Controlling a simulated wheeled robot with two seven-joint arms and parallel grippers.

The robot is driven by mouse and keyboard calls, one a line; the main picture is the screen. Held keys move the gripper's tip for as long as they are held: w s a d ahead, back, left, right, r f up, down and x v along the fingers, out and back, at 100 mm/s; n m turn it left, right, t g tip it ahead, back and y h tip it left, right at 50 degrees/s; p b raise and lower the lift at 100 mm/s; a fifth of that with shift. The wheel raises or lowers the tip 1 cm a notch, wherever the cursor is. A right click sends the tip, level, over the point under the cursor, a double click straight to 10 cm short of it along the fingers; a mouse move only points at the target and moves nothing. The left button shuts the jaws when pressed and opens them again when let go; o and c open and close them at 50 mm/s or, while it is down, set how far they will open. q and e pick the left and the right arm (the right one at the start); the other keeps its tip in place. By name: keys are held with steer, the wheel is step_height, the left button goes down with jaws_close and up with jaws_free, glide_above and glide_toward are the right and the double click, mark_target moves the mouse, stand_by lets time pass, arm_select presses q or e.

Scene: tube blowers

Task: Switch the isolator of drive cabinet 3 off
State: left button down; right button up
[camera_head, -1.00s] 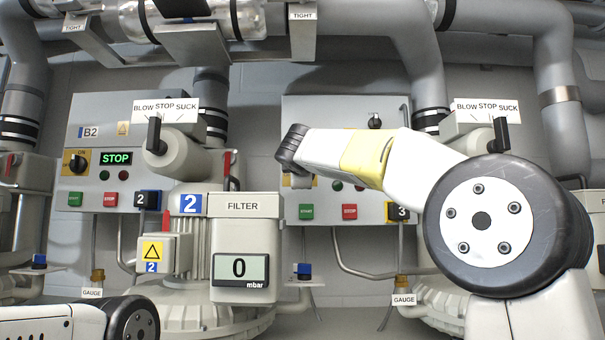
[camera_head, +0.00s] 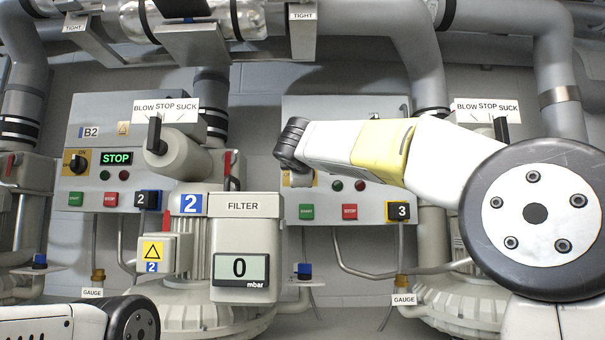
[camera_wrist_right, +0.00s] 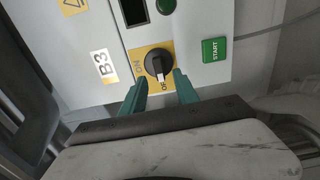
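The isolator of drive cabinet 3 (camera_wrist_right: 158,66) is a black rotary knob on a yellow plate, beside the B3 label (camera_wrist_right: 104,66). In the right wrist view, the ON lettering is left of the knob and the partly covered OFF lettering below it. A white mark shows at the knob's lower end, toward the OFF lettering. My right gripper (camera_wrist_right: 161,82) is open, its teal fingers on either side of the knob's lower part; contact cannot be told. In the head view my right arm hides the knob on cabinet 3 (camera_head: 328,112). My left gripper is out of view.
A green START button (camera_wrist_right: 215,50) is right of the knob. In the head view, cabinet 3's red button (camera_head: 349,212) and number 3 tag (camera_head: 401,211) sit below my arm. Cabinet B2 (camera_head: 92,105) and the filter unit (camera_head: 243,245) stand to the left.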

steer(key=s, duration=0.4)
steer(key=shift+s, duration=0.1)
stand_by(0.3)
steer(key=s+d+f+m+g, duration=0.35)
steer(key=d+f, duration=0.35)
steer(key=f, duration=0.4)
steer(key=s+d+f+m+g, duration=0.35)
steer(key=s+d+f, duration=0.2)
steer(key=f, duration=0.45)
steer(key=s+d+f+m+g+y, duration=0.1)
steer(key=s+f+m+g, duration=0.1)
steer(key=s+f+m, duration=0.3)
steer(key=s+d+f+m+g+y, duration=0.1)
steer(key=s+f+m, duration=0.4)
steer(key=s+f, duration=0.8)
step_height(320, 180, down, 5)
steer(key=shift+d+m+g, duration=0.3)
steer(key=shift+d+g, duration=0.1)
steer(key=shift+g, duration=0.5)
steer(key=shift+s, duration=0.1)
